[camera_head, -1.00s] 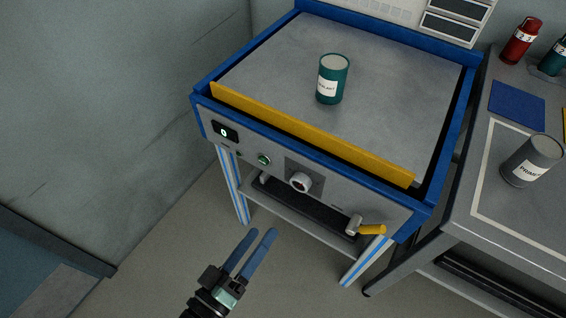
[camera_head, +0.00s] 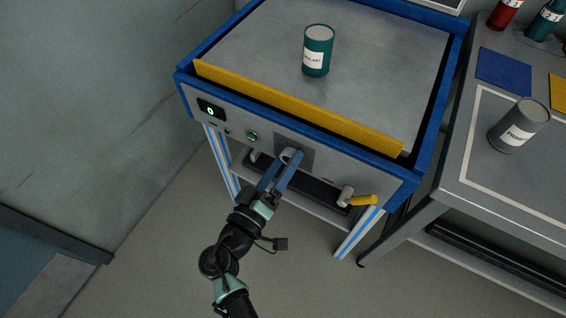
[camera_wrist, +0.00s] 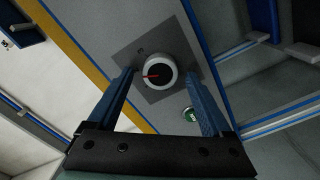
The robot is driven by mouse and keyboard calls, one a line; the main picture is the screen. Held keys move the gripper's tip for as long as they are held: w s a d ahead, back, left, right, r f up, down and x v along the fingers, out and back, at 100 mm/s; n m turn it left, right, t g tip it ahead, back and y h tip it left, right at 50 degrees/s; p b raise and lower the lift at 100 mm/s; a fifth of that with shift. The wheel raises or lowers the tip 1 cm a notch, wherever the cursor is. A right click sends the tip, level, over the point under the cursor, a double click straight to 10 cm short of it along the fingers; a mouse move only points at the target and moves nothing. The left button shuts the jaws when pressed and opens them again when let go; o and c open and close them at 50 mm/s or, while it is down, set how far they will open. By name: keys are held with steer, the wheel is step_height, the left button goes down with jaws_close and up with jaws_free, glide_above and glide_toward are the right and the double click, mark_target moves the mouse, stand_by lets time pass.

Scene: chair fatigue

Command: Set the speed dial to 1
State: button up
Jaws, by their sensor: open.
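The speed dial is a round light-grey knob with a dark face and a red pointer mark, on a dark square plate on the machine's front panel. In the wrist view the dial (camera_wrist: 158,72) sits ahead of and between the two blue fingers of my gripper (camera_wrist: 165,90), which are spread apart. In the head view my gripper (camera_head: 290,158) reaches up to the panel and mostly hides the dial. I cannot tell whether the fingers touch it. A small display (camera_head: 210,111) at the panel's left reads 0.
A green button (camera_head: 252,137) is left of the dial. A yellow bar (camera_head: 290,105) runs above the panel. A teal can (camera_head: 317,52) stands on the machine's top. A grey can (camera_head: 517,125) stands on the right table.

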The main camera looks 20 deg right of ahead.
jaws_close()
stand_by(0.4)
steer(key=shift+n, duration=0.4)
steer(key=n, duration=0.4)
steer(key=shift+n+p, duration=0.35)
steer(key=shift+n, duration=0.05)
steer(key=shift+f+n+p, duration=0.15)
steer(key=shift+n+p, duration=0.35)
steer(key=shift+n, duration=1.5)
jaws_free()
